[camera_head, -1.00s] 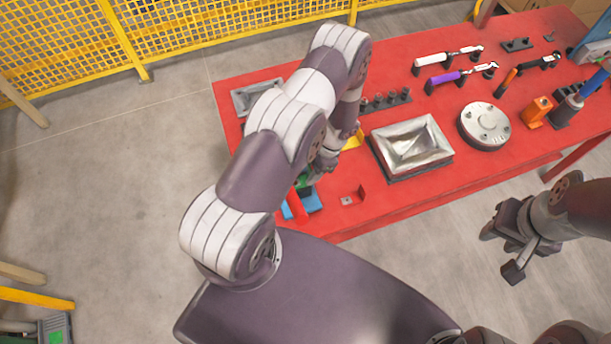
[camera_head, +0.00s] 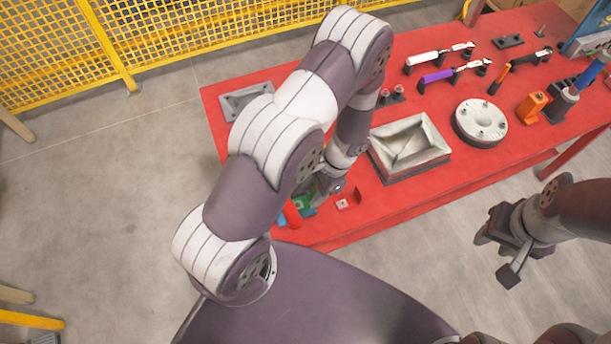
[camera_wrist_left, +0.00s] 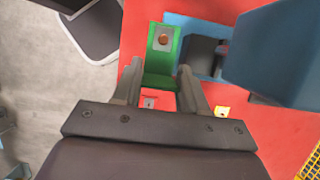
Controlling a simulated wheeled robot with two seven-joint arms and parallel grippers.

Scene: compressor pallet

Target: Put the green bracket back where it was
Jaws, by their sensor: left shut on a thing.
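The green bracket (camera_wrist_left: 162,68) is between the two fingers of my left gripper (camera_wrist_left: 159,76) in the left wrist view, and the jaws are shut on it. Its upright part has a light plate with an orange-brown round spot. In the head view only a small bit of the green bracket (camera_head: 303,202) shows beside my left gripper (camera_head: 325,186), near the red table's front left edge. My arm hides much of that spot. My right gripper (camera_head: 503,246) is empty, with its fingers apart, off the table's front edge.
A red bracket (camera_head: 345,202) stands right of my left gripper. A blue part (camera_head: 309,212) is close by; a large blue block (camera_wrist_left: 280,50) fills the wrist view's right. Metal trays (camera_head: 410,145) (camera_head: 246,101) and a round flange (camera_head: 481,122) are on the red table (camera_head: 440,190).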

